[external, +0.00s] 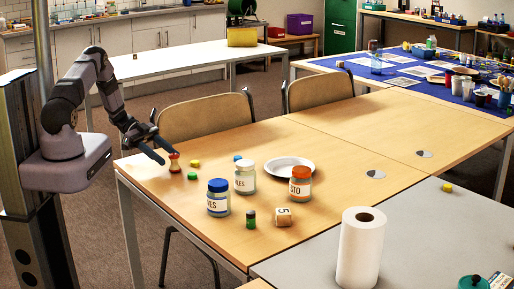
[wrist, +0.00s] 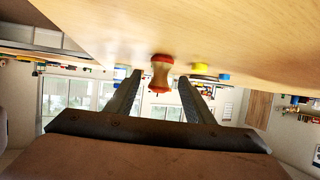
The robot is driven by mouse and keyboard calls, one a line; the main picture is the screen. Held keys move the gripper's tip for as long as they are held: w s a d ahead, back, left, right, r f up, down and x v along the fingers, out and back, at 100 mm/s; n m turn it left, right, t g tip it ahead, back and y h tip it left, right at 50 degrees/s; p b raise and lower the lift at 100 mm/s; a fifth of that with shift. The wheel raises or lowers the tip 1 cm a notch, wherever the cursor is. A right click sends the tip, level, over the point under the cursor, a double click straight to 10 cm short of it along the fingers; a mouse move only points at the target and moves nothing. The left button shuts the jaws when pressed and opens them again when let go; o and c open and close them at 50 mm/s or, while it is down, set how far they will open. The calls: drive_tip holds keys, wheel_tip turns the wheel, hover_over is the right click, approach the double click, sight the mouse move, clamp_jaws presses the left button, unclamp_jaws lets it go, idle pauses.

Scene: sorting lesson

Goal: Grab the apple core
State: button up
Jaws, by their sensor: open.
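The apple core (external: 174,163) stands upright on the wooden table near its left end, with red ends and a pale narrow middle. In the wrist view the apple core (wrist: 160,73) shows upside down against the table, between the two finger lines and near the fingertips. My gripper (external: 160,150) is open and low at the table's left side, its fingers pointing towards the core. In the wrist view my gripper (wrist: 160,82) has its fingers spread on either side of the core with gaps. I cannot tell whether the core is fully between the fingers.
Yellow (external: 195,163) and green (external: 192,176) small pieces lie just right of the core. Chairs (external: 205,116) stand behind the table.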

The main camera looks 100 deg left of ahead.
sight(174, 164)
drive_tip(key=shift+p+x, duration=0.8)
drive_tip(key=shift+x, duration=1.6)
drive_tip(key=shift+s+f, duration=0.1)
drive_tip(key=shift+f, duration=0.1)
drive_tip(key=c, duration=1)
drive_tip(key=shift+c, duration=0.2)
